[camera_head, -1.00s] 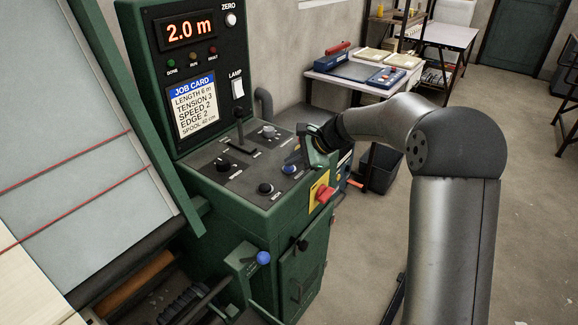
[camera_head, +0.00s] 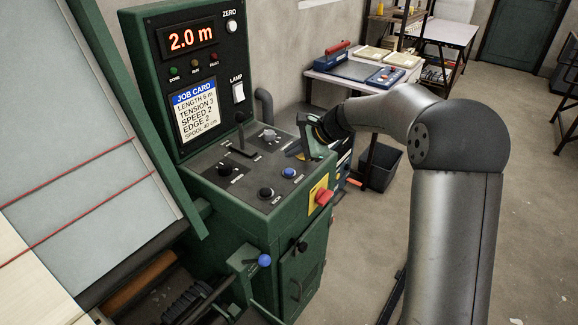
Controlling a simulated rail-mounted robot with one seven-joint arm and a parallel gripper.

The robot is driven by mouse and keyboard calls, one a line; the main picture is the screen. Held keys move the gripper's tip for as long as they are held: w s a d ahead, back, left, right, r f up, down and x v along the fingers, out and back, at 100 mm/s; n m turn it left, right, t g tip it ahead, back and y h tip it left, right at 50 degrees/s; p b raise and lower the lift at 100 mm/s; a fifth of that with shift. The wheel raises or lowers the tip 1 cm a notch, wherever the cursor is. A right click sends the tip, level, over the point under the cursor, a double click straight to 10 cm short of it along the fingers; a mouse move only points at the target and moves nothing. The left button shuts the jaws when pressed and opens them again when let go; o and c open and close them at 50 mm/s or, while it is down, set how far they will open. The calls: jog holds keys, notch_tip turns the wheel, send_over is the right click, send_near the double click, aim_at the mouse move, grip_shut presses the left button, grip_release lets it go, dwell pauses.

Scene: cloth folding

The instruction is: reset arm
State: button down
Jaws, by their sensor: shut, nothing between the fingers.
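My arm reaches in from the right and bends over toward the green control cabinet (camera_head: 255,227). My gripper (camera_head: 300,148) is shut and empty, just above the right rear part of the console's sloped top (camera_head: 225,165). It is close to the blue knob (camera_head: 289,172) but apart from it. The fingertips are small in this view and partly hidden by the gripper body. The panel display (camera_head: 191,38) reads 2.0 m. A job card (camera_head: 197,112) lists length 6 m, tension 3, speed 2, edge 2 and spool 40 cm.
Black knobs (camera_head: 265,193) and a lever (camera_head: 240,135) stand up from the console. A red switch on a yellow plate (camera_head: 323,197) sticks out at its front. A dark bin (camera_head: 382,167) and a table (camera_head: 345,88) stand behind. The floor at right is open.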

jog(key=shift+r+p, duration=0.4)
jog(key=shift+r, duration=0.5)
jog(key=s+d+f+n+g+h, duration=0.1)
jog(key=s+d+n+h, duration=0.2)
jog(key=s, duration=1)
jog(key=s+d+f+n+g+h, duration=0.1)
jog(key=s+d+n, duration=0.5)
jog(key=s, duration=0.7)
jog(key=s+d+f+n+h, duration=0.1)
jog(key=s+d+n+h, duration=0.3)
jog(key=s+d, duration=0.4)
jog(key=s, duration=0.5)
jog(key=shift+d+f+g+h, duration=0.15)
jog(key=shift+f+g+h, duration=0.15)
jog(key=shift+g, duration=0.1)
